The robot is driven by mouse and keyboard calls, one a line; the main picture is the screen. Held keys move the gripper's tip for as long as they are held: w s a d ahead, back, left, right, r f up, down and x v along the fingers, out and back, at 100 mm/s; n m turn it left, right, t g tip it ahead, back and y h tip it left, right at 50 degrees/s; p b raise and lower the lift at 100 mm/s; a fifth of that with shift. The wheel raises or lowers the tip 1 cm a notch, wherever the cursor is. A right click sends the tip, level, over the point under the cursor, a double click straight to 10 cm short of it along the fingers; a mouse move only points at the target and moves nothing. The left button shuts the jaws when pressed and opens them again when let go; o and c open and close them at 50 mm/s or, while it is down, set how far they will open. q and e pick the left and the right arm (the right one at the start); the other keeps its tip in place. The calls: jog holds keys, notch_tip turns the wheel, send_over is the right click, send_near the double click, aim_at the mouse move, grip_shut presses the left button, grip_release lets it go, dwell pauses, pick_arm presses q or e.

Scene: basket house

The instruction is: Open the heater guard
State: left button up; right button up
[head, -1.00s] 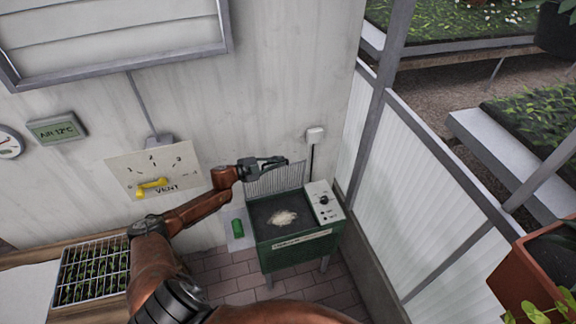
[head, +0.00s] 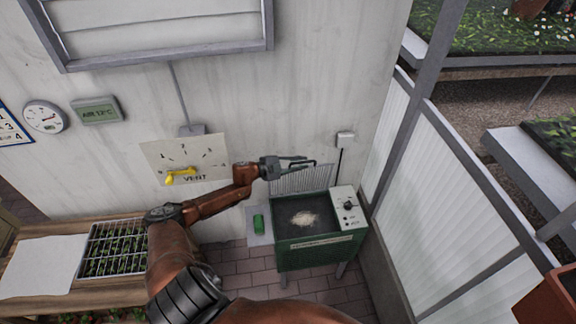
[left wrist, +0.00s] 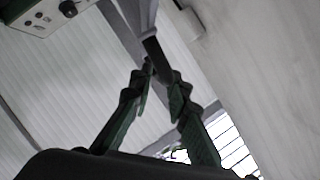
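The heater (head: 320,252) is a green box on legs with a dark top and a pale patch on it. Its wire guard (head: 302,181) stands upright along the back edge, against the wall side, so the top is uncovered. My left gripper (head: 298,163) is at the guard's upper edge, by a dark loop that looks like its handle. In the left wrist view the fingertips (left wrist: 157,72) are close together with a dark bar at them; I cannot tell whether they grip it. My right gripper is out of view.
The heater's control panel (head: 346,207) is at its right. A yellow vent lever (head: 181,177) is on the wall dial. A seedling tray (head: 113,247) sits on the bench at left. A translucent partition (head: 455,190) bounds the right side.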

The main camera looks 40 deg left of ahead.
pick_arm(q)
jog(key=v, duration=0.9)
jog(key=shift+s+a, duration=0.15)
jog(key=shift+s, duration=0.2)
